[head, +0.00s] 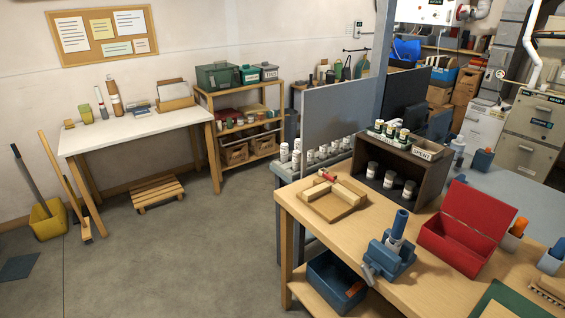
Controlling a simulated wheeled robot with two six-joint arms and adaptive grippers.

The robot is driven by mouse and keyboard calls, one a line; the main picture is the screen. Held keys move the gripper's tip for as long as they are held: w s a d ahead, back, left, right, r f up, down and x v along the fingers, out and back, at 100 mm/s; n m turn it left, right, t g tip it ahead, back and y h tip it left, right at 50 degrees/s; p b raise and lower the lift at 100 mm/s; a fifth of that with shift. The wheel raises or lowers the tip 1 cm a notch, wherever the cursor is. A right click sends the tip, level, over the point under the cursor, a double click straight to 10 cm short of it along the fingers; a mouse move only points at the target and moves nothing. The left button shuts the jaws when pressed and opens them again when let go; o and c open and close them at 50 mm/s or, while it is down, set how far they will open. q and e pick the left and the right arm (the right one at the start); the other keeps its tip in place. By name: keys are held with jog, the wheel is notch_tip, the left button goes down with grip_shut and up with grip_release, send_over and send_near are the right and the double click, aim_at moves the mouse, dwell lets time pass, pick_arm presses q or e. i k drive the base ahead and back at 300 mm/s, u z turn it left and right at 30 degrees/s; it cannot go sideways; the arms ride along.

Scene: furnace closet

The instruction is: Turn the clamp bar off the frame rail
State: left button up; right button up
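Neither of my grippers is in view. I cannot make out for certain which part is the clamp bar or the frame rail. A wooden fixture (333,203) lies on the near workbench, with a flat base and raised wooden blocks. A small red and pale piece (327,175) sits at its back edge; its details are too small to tell. A blue vise-like device (389,258) with a grey lever and an upright blue cylinder stands on the bench to the right of the fixture.
The wooden workbench (430,292) also carries a dark box shelf (408,160) with jars and an open red box (465,228). A blue bin (335,280) sits beneath. A white table (140,135) and shelf rack (242,125) stand along the wall. The middle floor is clear.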

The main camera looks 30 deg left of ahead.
aim_at(330, 178)
jog(key=u, duration=0.45)
jog(key=i, duration=0.85)
jog(key=u, duration=1.95)
jog(key=i, duration=2.65)
jog(key=z, duration=4.05)
